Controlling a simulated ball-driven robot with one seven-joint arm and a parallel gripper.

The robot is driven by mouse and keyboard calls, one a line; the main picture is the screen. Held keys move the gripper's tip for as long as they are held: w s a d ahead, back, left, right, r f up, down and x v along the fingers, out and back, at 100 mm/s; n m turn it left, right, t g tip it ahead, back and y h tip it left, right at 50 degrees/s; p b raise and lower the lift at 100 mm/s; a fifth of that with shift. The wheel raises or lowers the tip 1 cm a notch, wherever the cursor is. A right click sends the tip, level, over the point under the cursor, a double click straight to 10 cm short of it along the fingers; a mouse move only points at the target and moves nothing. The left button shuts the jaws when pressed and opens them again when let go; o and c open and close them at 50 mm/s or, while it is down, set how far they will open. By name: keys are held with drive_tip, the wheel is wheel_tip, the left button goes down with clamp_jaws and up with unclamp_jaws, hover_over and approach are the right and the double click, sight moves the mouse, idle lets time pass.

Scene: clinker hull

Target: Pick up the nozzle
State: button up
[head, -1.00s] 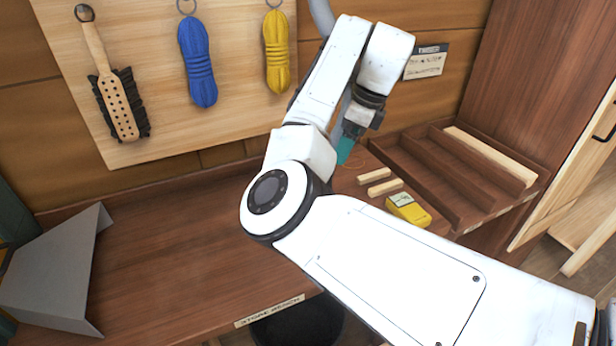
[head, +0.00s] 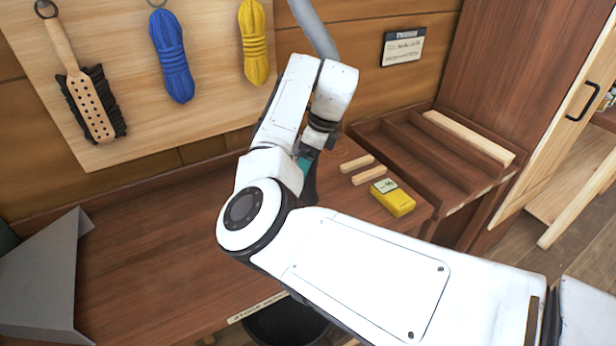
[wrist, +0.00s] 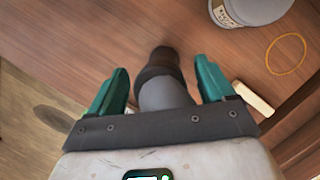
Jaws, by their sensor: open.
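In the wrist view the nozzle (wrist: 160,66) is a grey piece with a dark collar and tip. It lies between the two teal fingers of my gripper (wrist: 162,74), with a visible gap on each side. Its near end is hidden by the gripper body. In the head view my gripper (head: 304,164) is low over the bench, mostly hidden behind my arm. A dark shape (head: 310,186) shows just beside the teal finger; I cannot tell for sure that it is the nozzle. The gripper is open.
On the bench (head: 150,270), two wooden strips (head: 363,169) and a yellow box (head: 393,198) lie right of my gripper, before a slotted tray (head: 440,160). A labelled pot (wrist: 248,10) and a yellow ring (wrist: 287,54) show in the wrist view. The left bench is largely clear.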

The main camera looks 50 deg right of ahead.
drive_tip(key=shift+w+f, duration=0.1)
drive_tip(key=shift+f, duration=0.35)
drive_tip(key=c, duration=1.5)
clamp_jaws()
drive_tip(key=shift+r, duration=0.15)
